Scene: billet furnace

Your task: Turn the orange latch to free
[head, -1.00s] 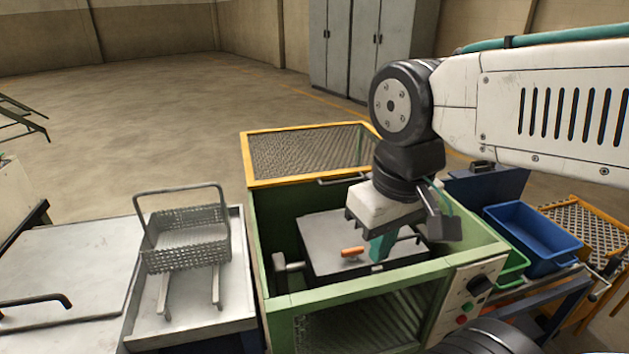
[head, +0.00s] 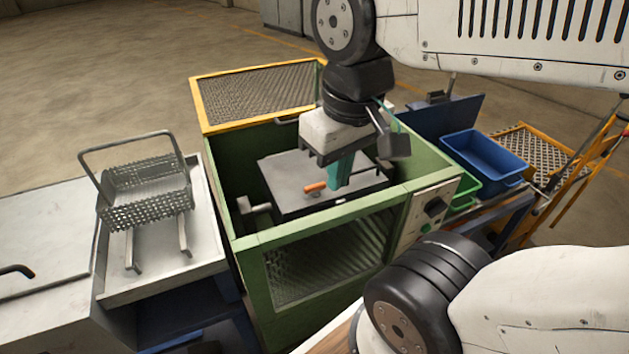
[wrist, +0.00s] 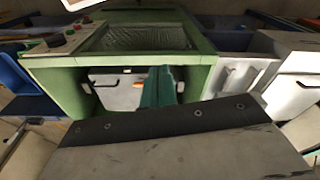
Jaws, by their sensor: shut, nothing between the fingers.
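The orange latch (head: 315,187) is a small orange handle on the dark grey plate (head: 285,172) inside the green furnace housing (head: 225,185). It lies just left of my gripper. A bit of orange beside the fingers in the wrist view (wrist: 181,87) is probably the latch. My gripper (head: 338,184) points down into the housing, its teal fingers shut and empty. The fingers also show in the wrist view (wrist: 160,84). In the head view a narrow gap seems to part the fingers from the latch; contact cannot be told.
The yellow-framed mesh lid (head: 200,105) stands open behind the housing. A wire basket (head: 148,208) sits on the grey tray (head: 205,250) at left. A control panel (head: 432,210) is on the housing's front right. A blue bin (head: 485,155) and green bin (head: 462,190) stand at right.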

